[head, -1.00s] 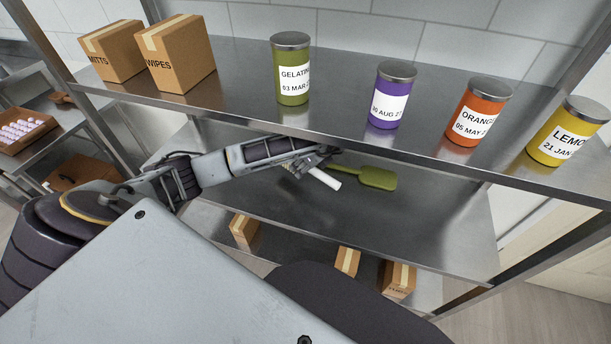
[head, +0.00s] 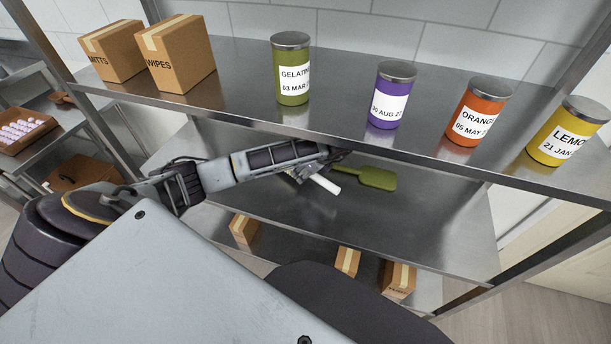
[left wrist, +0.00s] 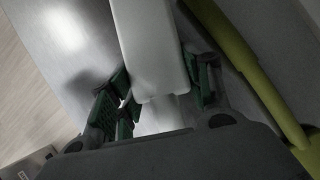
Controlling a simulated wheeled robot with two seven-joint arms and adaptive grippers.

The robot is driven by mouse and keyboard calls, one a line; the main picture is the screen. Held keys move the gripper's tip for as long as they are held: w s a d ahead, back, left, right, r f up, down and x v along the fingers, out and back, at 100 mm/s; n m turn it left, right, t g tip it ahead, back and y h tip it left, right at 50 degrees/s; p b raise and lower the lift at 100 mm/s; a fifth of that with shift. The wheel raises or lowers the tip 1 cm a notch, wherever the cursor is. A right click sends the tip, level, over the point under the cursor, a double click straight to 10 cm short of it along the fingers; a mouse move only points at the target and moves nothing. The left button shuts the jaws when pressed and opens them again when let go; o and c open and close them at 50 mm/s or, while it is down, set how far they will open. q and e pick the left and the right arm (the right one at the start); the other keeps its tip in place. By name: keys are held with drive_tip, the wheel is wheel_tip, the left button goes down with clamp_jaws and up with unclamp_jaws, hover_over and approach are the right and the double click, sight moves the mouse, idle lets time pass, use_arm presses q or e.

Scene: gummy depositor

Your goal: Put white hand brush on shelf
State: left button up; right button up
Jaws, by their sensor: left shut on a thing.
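The white hand brush (head: 326,184) is over the middle shelf board (head: 420,225), below the upper shelf edge. Its white handle points to the lower right, and its bristle end is mostly hidden by my left arm. My left gripper (head: 318,164) is shut on the brush. In the left wrist view the smooth white brush (left wrist: 148,45) lies between the green-padded fingers of the left gripper (left wrist: 157,88). I cannot tell whether the brush touches the board. My right gripper is not in view.
A green scraper (head: 378,179) lies on the board just right of the brush. Jars, including a purple one (head: 391,96), and boxes (head: 180,55) stand on the upper shelf (head: 240,100). Small boxes (head: 398,279) sit below. The board's right part is clear.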

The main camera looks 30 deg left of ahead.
sight(306, 182)
use_arm(q)
wheel_tip(306, 182, down, 2)
drive_tip(key=shift+f, duration=0.15)
drive_tip(key=shift+w+f, duration=0.2)
drive_tip(key=shift+f, duration=0.2)
drive_tip(key=o, duration=1.1)
drive_tip(key=shift+v, duration=3.75)
